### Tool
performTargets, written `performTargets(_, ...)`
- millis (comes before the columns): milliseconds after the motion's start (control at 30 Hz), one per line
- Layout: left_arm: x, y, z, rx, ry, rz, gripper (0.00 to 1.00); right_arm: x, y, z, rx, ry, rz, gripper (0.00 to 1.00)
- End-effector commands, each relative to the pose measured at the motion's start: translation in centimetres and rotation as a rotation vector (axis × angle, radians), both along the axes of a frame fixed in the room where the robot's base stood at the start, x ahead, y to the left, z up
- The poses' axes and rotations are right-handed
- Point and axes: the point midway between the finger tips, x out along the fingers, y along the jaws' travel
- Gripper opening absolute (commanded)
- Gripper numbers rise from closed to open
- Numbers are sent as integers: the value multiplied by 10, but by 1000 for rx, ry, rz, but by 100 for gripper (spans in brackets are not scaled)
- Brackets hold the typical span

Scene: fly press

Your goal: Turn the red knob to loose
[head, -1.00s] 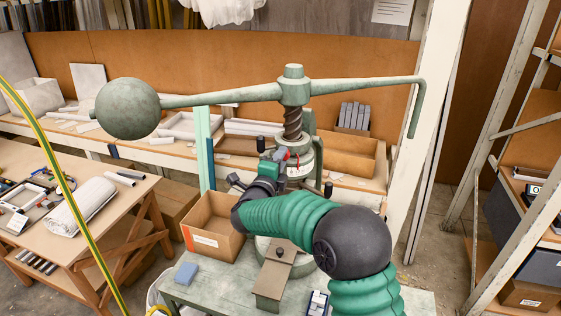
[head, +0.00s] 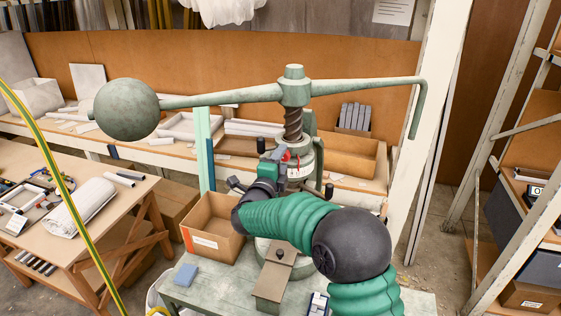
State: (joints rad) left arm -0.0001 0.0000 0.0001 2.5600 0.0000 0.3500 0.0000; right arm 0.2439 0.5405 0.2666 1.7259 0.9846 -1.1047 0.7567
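The fly press has a green-grey bar (head: 350,85) with a ball weight (head: 127,108) at its left end and a screw (head: 293,124) below its hub. The small red knob (head: 286,156) shows at the press collar (head: 306,158), just below the screw, partly hidden by my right gripper. My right gripper (head: 276,157) is right at the red knob, with its arm reaching in from the lower right. Its fingertips are too small and covered to tell whether they are closed on the knob. My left gripper is not in view.
The press stands on a green-grey bench (head: 206,281) with a blue block (head: 185,274) at its left. A cardboard box (head: 212,228) stands left of my forearm. The bar overhangs my wrist. A yellow-green hose (head: 62,178) crosses the left side.

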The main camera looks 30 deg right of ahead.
Motion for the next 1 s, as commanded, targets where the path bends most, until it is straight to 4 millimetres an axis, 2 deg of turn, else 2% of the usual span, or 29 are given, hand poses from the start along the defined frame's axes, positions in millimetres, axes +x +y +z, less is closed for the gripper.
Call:
performTargets(167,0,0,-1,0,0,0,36,-1,1,0,0,-1,0,50)
performTargets(267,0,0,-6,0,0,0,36,-7,10,-1,0,-1,3,50)
performTargets(367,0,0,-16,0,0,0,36,-21,26,-3,-1,-2,4,50)
performTargets(700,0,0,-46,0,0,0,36,-84,101,-4,0,-1,5,50)
performTargets(833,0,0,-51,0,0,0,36,-99,118,-4,1,1,2,50)
performTargets(1000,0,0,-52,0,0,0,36,-106,127,-2,1,2,0,50)
